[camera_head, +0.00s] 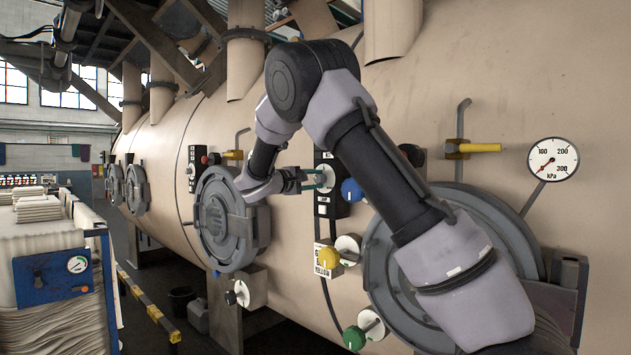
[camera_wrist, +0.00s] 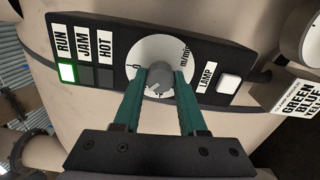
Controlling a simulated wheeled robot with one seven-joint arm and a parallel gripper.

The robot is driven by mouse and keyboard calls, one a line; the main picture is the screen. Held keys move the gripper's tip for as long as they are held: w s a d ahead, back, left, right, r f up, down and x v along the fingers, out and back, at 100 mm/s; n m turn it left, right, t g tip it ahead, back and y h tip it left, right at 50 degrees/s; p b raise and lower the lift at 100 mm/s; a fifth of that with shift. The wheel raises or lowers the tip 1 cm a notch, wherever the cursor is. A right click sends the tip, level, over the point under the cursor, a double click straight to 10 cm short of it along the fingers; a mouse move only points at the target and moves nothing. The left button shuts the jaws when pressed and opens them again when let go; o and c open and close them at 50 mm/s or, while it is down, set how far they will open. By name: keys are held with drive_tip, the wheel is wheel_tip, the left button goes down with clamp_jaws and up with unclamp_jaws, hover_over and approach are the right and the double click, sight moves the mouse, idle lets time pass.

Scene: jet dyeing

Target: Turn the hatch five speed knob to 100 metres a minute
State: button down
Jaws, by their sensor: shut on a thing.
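The speed knob (camera_wrist: 159,80) is a small grey knob on a white round dial (camera_wrist: 183,55) marked "m/min", set in a black control panel (camera_wrist: 240,60). In the wrist view, the green fingers of my gripper (camera_wrist: 160,82) stand on either side of the knob and are shut on it. A light pointer line shows on the knob, but I cannot read its value. In the head view, my gripper (camera_head: 312,180) reaches the black panel (camera_head: 325,205) between two round hatches.
The panel carries RUN, JAM and HOT lamps, with RUN (camera_wrist: 68,72) lit green, and a white LAMP button (camera_wrist: 229,84). Round hatches (camera_head: 226,222) and a kPa gauge (camera_head: 552,159) project from the beige vessel.

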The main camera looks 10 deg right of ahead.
drive_tip(key=shift+c, duration=2.3)
unclamp_jaws()
drive_tip(key=v, duration=1.1)
